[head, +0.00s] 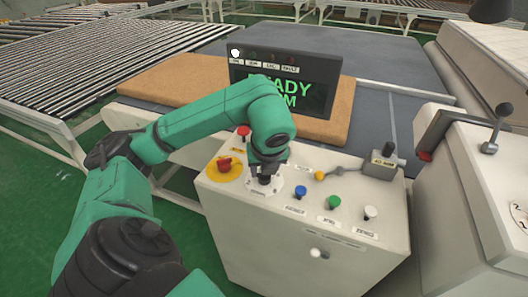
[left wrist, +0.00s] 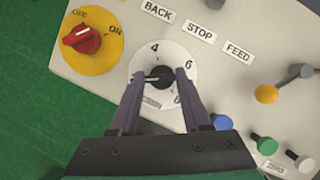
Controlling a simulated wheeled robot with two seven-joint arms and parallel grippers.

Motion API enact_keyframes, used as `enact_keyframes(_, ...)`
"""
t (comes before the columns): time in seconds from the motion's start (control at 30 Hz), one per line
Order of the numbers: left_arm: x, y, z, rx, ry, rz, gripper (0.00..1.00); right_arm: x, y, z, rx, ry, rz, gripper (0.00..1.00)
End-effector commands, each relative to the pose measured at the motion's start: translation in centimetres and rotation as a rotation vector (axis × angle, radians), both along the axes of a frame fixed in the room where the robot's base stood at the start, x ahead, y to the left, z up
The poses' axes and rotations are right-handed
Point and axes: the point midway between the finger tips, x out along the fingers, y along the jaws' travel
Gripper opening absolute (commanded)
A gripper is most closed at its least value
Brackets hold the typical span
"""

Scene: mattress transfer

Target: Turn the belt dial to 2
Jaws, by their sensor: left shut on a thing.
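The belt dial is a black knob (left wrist: 161,77) on a round white plate (left wrist: 171,50) with black numerals; the plate also shows in the head view (head: 273,191). A 4 is at the plate's top and a 6 at its right; another numeral at lower right is partly covered. A pale pointer line on the knob points left in the left wrist view. The numeral there, if any, is hidden by a finger. My left gripper (head: 264,179) reaches down over the dial, its two fingers (left wrist: 160,84) shut on either side of the knob. My right gripper is out of view.
A red switch on a yellow disc (left wrist: 104,33) sits left of the dial. Blue (head: 300,191), green (head: 335,201) and white (head: 370,212) buttons lie to the right, with a yellow-tipped lever (head: 320,176). A display reading READY (head: 310,95) stands behind.

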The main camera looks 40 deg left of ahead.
Motion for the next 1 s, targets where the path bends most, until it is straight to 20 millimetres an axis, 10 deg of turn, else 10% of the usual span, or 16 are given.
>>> enact_keyframes(0.17, 0.0, 0.0, 0.0, 0.0, -0.001, 0.002, 0.0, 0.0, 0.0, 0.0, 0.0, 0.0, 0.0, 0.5)
enact_keyframes(0.2, 0.0, 0.0, 0.0, 0.0, -0.001, 0.002, 0.51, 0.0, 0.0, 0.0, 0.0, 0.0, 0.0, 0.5)
enact_keyframes(0.3, 0.0, 0.0, 0.0, 0.0, 0.0, 0.001, 0.78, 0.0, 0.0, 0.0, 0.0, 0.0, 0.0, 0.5)
enact_keyframes(0.7, -0.2, -0.3, 0.9, -0.002, -0.002, 0.0, 0.78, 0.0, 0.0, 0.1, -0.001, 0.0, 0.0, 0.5)
enact_keyframes(1.0, -2.1, -2.5, 9.7, 0.002, -0.007, -0.002, 0.78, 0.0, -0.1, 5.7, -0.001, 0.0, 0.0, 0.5)
